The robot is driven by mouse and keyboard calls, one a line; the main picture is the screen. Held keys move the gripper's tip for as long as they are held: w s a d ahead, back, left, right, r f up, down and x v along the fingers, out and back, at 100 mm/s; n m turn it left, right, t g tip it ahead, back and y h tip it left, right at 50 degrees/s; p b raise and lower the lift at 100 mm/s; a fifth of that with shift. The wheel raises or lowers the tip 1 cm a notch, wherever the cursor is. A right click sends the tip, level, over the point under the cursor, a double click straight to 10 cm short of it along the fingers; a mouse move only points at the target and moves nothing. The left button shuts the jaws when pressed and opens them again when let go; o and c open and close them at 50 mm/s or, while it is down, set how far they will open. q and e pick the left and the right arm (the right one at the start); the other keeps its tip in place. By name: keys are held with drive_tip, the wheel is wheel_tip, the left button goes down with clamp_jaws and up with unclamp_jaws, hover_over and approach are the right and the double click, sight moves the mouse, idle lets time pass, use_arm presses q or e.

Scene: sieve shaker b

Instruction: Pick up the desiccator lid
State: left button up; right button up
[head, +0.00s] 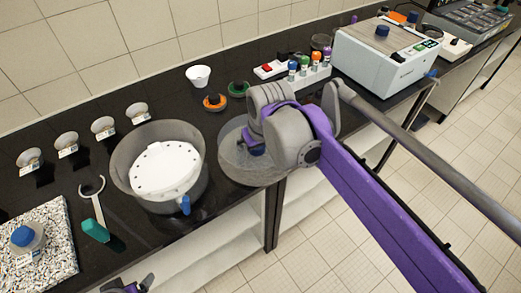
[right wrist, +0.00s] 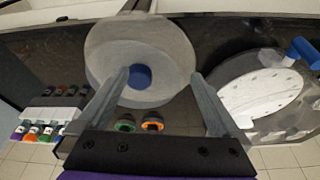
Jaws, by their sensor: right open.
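The desiccator lid (head: 232,165) is a translucent grey disc with a blue knob (right wrist: 137,76). In the head view it lies on the black bench, right of the grey desiccator bowl (head: 185,190) with its white perforated plate. My right gripper (right wrist: 161,74) is open over the lid. The blue knob shows between its two fingers in the right wrist view, nearer the left finger, and neither finger grips it. In the head view my right wrist hides part of the lid and the fingers. A small part of my left gripper (head: 128,286) shows at the bottom edge; its jaws are unclear.
Green and orange rings (head: 214,102) and a white cup (head: 198,76) stand behind the lid. A rack of colour-capped bottles (head: 306,72) and a light grey machine (head: 385,58) are to the right. The bench's front edge (head: 235,222) runs close by the lid.

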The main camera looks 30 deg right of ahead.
drive_tip(key=w+d, duration=0.1)
drive_tip(key=w, duration=0.1)
drive_tip(key=w+d+f+g+b, duration=0.1)
drive_tip(key=w+d, duration=0.1)
drive_tip(key=w, duration=0.1)
drive_tip(key=w+d+g+b, duration=0.1)
drive_tip(key=w, duration=0.2)
drive_tip(key=shift+w+d+f+m, duration=0.25)
drive_tip(key=shift+f+m, duration=0.05)
drive_tip(key=shift+f, duration=0.7)
wheel_tip(320, 180, down, 5)
drive_tip(key=shift+w, duration=0.15)
use_arm(q)
drive_tip(key=f, duration=0.2)
drive_tip(key=s+a+f, duration=0.1)
drive_tip(key=f, duration=0.1)
use_arm(e)
drive_tip(key=shift+c, duration=0.3)
clamp_jaws()
